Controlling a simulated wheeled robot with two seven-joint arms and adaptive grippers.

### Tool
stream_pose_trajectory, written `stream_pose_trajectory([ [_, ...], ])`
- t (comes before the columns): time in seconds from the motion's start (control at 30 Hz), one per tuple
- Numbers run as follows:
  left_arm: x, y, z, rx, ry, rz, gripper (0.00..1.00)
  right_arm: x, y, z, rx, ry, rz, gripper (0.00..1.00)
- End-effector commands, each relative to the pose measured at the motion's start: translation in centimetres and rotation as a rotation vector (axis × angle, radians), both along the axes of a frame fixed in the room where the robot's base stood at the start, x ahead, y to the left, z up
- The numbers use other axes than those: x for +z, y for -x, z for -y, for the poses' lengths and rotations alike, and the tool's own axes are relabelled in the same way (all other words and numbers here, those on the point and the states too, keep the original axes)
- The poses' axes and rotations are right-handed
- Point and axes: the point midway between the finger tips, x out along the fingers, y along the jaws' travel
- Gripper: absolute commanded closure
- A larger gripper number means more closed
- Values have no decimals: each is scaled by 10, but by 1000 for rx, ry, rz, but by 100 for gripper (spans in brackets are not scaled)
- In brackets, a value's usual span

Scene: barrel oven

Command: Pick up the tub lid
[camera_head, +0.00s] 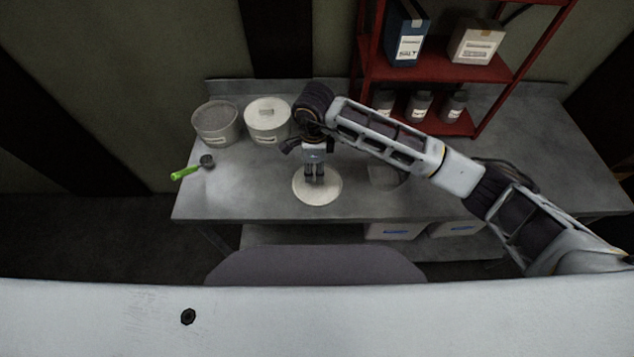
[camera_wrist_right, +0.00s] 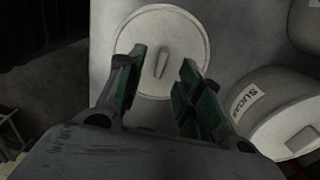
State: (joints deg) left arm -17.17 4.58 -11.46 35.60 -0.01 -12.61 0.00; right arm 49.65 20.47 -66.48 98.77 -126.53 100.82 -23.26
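The tub lid (camera_head: 332,192) is a round white disc lying flat on the grey table near its front edge. In the right wrist view the lid (camera_wrist_right: 185,30) shows a rim and a raised bar handle (camera_wrist_right: 162,60) at its middle. My right gripper (camera_head: 314,180) points down over the lid. In the wrist view its fingers (camera_wrist_right: 163,62) are spread, one on each side of the handle, with gaps and nothing held. How high the fingertips are above the lid is hard to tell. My left gripper is not in view.
An open tub (camera_head: 216,137) and a lidded tub (camera_head: 266,128) stand at the back left, near a green-handled scoop (camera_head: 187,172). A tub labelled SUGAR (camera_wrist_right: 245,102) shows in the wrist view. A red shelf (camera_head: 470,72) stands at the back right. Another container (camera_head: 385,181) is partly behind my arm.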

Motion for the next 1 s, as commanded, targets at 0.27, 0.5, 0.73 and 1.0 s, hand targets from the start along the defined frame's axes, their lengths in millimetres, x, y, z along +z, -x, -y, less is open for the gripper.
stream_pose_trajectory([
  [0.27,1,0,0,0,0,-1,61,-3,0,1,0,0,-1,64],
  [0.5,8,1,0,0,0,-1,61,-19,-2,5,-2,1,-3,64],
  [0.73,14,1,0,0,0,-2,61,-42,-3,7,-1,0,-2,64],
  [1.0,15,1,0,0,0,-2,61,-52,-3,8,0,1,1,64],
])
